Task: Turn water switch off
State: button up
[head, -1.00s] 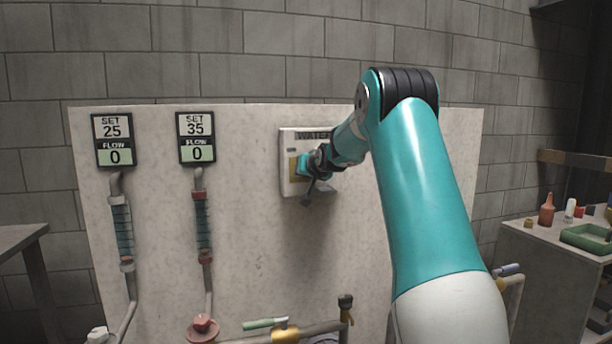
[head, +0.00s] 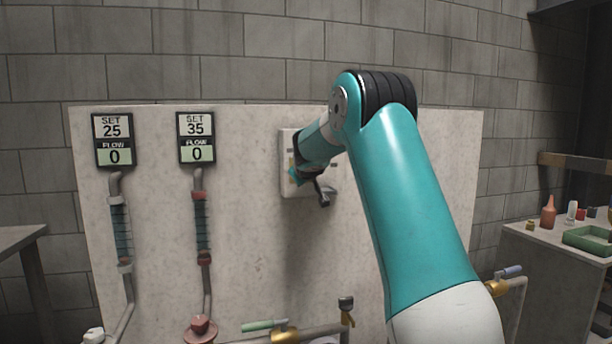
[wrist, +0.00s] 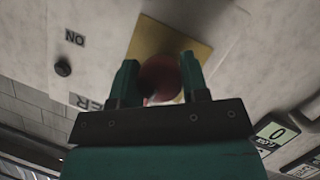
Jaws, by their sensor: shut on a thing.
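The white water switch box (head: 285,158) is mounted on the pale board, mostly hidden behind my arm in the head view. In the wrist view its yellow plate (wrist: 197,48) carries a round dark-reddish switch (wrist: 160,76). My gripper (wrist: 158,72) has one finger on each side of the switch and is shut on it. An upside-down "ON" label (wrist: 75,38) lies to the left, and part of the word "WATER" (wrist: 86,102) shows below it. The switch's exact position is hard to read because it is dark and partly covered.
Two displays, SET 25 (head: 113,139) and SET 35 (head: 196,137), both read flow 0. Pipes with a green-handled valve (head: 264,325) run along the board's bottom. A side bench (head: 533,233) stands at the right.

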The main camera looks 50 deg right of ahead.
jog(key=shift+n+h, duration=0.4)
jog(key=shift+n, duration=0.1)
jog(key=o, duration=0.9)
jog(key=v, duration=1.7)
jog(key=shift+s+a+r, duration=0.1)
jog(key=shift+a+r, duration=0.1)
